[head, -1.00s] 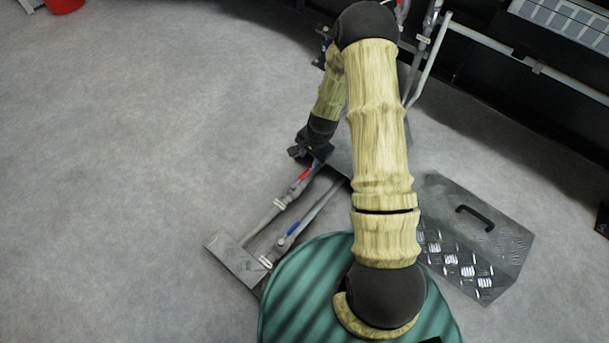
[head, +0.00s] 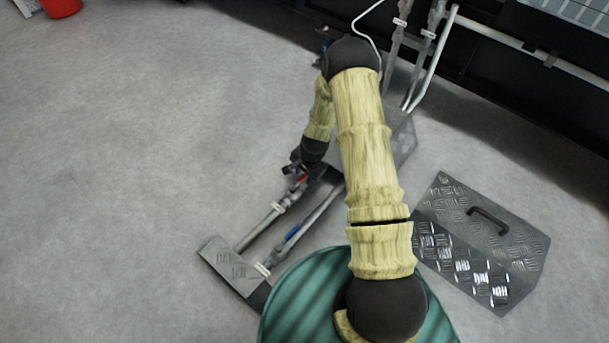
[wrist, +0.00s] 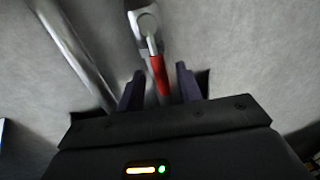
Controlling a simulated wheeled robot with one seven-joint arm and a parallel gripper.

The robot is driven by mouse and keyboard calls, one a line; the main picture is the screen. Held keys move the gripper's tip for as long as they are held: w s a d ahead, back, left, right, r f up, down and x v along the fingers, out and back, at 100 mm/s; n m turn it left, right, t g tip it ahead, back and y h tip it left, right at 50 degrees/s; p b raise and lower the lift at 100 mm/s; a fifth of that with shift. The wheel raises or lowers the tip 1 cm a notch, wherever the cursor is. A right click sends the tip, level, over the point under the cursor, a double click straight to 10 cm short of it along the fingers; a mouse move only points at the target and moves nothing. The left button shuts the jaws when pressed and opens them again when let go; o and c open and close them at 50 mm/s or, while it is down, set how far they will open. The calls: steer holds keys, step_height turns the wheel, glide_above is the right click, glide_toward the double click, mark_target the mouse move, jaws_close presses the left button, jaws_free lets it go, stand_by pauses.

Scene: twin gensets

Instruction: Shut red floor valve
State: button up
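The red floor valve lever (wrist: 159,75) shows in the wrist view, between the two dark fingers of my gripper (wrist: 159,88). The fingers stand apart, with gaps on both sides of the lever. The lever lies nearly in line with its grey pipe. In the head view my gripper (head: 295,168) is low over the upper of two floor pipes, and only a bit of the red lever (head: 304,180) shows beside it. A blue lever (head: 293,231) sits on the neighbouring pipe.
A grey box (head: 228,265) joins the pipe ends at lower left. A checker-plate cover (head: 460,215) with a black handle lies right of my arm. A red bucket (head: 62,6) stands far upper left. The floor at left is clear.

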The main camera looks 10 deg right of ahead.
jaws_close()
steer(key=shift+s+r+m+p, duration=0.2)
steer(key=shift+m+p, duration=0.1)
steer(key=shift+p, duration=0.25)
steer(key=s+a+m+h+p, duration=0.2)
steer(key=s+m+p, duration=0.5)
steer(key=m+p, duration=1)
steer(key=shift+f+m+g+h+p, duration=0.15)
steer(key=shift+m+g+h+p, duration=0.25)
steer(key=shift+p, duration=0.45)
